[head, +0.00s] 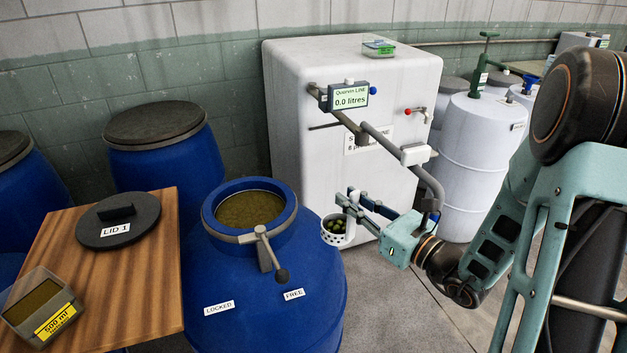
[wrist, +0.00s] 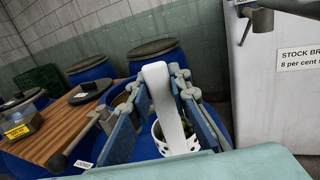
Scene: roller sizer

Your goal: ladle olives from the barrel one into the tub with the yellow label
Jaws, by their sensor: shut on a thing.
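My gripper (head: 368,208) is shut on the handle of a white perforated ladle (head: 335,238). In the wrist view the ladle's white handle (wrist: 162,88) stands between the fingers. Dark green olives (head: 337,226) lie in the ladle's bowl, which is held just right of the open blue barrel (head: 265,315). The barrel's mouth (head: 249,208) shows murky brownish liquid. The tub with the yellow label (head: 42,308), marked 500 ml, stands at the front left of the wooden table, apart from the ladle. Its inside looks dark olive-brown; I cannot make out its contents.
The lid marked LID 1 (head: 116,219) lies on the wooden table (head: 80,270). A clamp lever (head: 268,254) sticks out from the barrel's collar near LOCKED and FREE labels. A white tank (head: 300,120) with a display reading 0.0 litres (head: 351,97) and jutting pipes stands behind.

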